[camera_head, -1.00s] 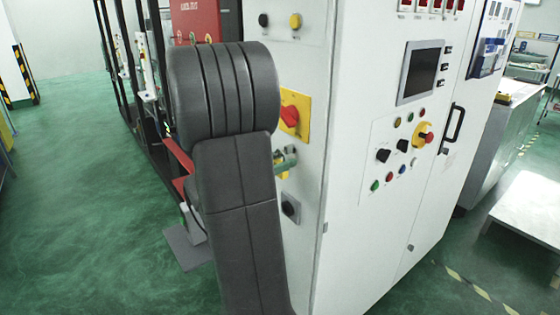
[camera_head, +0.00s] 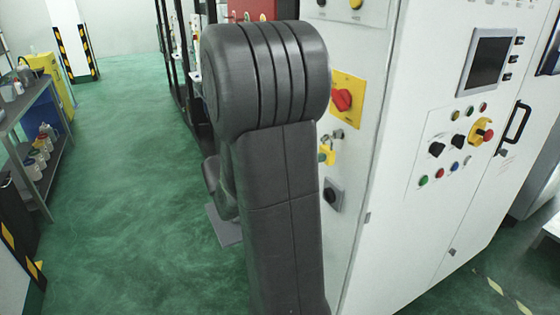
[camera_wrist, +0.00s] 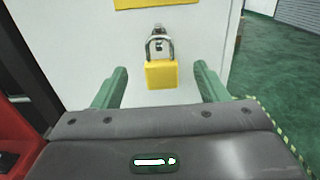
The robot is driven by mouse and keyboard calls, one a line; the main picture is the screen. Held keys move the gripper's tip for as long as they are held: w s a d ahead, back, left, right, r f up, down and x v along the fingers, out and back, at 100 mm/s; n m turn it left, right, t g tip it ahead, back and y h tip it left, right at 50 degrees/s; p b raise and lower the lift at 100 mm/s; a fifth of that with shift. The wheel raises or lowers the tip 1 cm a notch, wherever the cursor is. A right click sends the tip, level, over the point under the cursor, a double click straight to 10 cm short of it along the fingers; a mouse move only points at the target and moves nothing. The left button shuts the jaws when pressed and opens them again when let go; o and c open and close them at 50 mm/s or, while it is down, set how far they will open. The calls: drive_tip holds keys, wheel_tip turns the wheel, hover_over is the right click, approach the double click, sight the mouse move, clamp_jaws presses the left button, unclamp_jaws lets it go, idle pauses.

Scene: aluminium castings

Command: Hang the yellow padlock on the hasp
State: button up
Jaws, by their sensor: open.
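The yellow padlock (camera_wrist: 162,74) hangs upright with its shackle through the metal hasp (camera_wrist: 158,40) on the white cabinet's side. In the head view the padlock (camera_head: 328,155) hangs below the hasp (camera_head: 338,135), beside my arm's edge. My gripper (camera_wrist: 160,68) is open, its green fingers apart to the left and right of the padlock. Neither finger touches it in the wrist view. In the head view my arm hides my gripper.
The white cabinet (camera_head: 400,230) fills the right, with a red rotary switch (camera_head: 342,99) above the hasp and a black knob (camera_head: 333,194) below. A shelf rack (camera_head: 35,125) stands far left. Green floor (camera_head: 130,160) between is clear.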

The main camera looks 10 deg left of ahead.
drive_tip(key=b+v, duration=0.1)
drive_tip(key=v, duration=0.6)
idle(0.3)
drive_tip(key=shift+p+x, duration=1.4)
drive_tip(key=shift+x, duration=5.4)
